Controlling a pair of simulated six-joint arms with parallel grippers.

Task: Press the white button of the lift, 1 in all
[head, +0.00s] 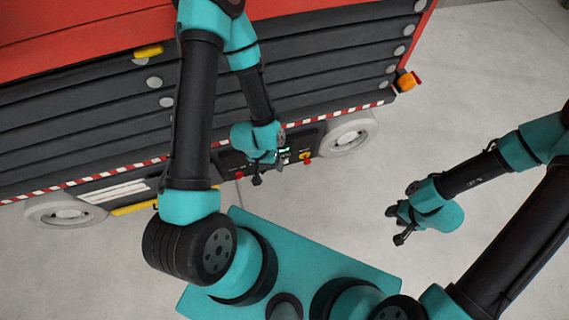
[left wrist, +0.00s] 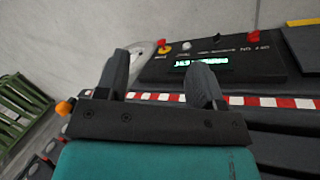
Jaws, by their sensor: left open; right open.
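The lift (head: 80,35) is a large red machine with dark ribbed sides. Its black control panel (head: 311,140) sits low on the near side, partly hidden by my left gripper (head: 267,172). In the left wrist view, the panel (left wrist: 285,65) carries a small white button (left wrist: 186,45) near its far end, above a lit green display (left wrist: 203,63). I cannot pick out the white button in the head view. My left gripper (left wrist: 160,68) is open and empty in front of the panel, apparently apart from it. My right gripper (head: 397,225) is open and empty over the floor, away from the lift.
The panel also has a red-and-yellow knob (left wrist: 164,47), a small dark switch (left wrist: 217,37) and a red button (left wrist: 253,38). A red-and-white striped edge (left wrist: 265,101) runs along the lift. Grey wheels (head: 347,136) stand beside the panel. Bare floor (head: 480,80) lies to the right.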

